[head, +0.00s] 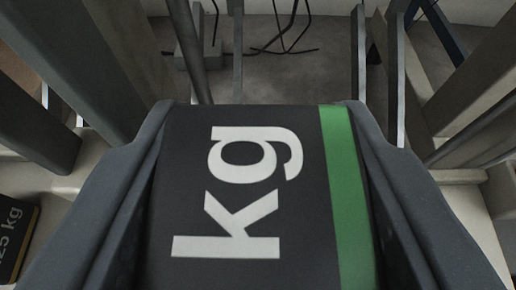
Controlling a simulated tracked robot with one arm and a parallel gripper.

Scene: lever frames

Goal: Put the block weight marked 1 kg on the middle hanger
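A dark grey block weight (240,190) with large white "kg" lettering and a green stripe fills the lower middle of the head view. Its number is out of the frame, so I cannot read whether it is 1 kg. My gripper (258,108) is shut on this block, with one finger along its left side and one along its right. I cannot pick out the middle hanger among the grey bars beyond the block.
Another block weight (14,235), its label ending in "25 kg", lies at the lower left edge on a pale surface. Grey posts (372,70) and bars rise on both sides. Dark thin rods or cables (285,45) lie on the grey floor at the back.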

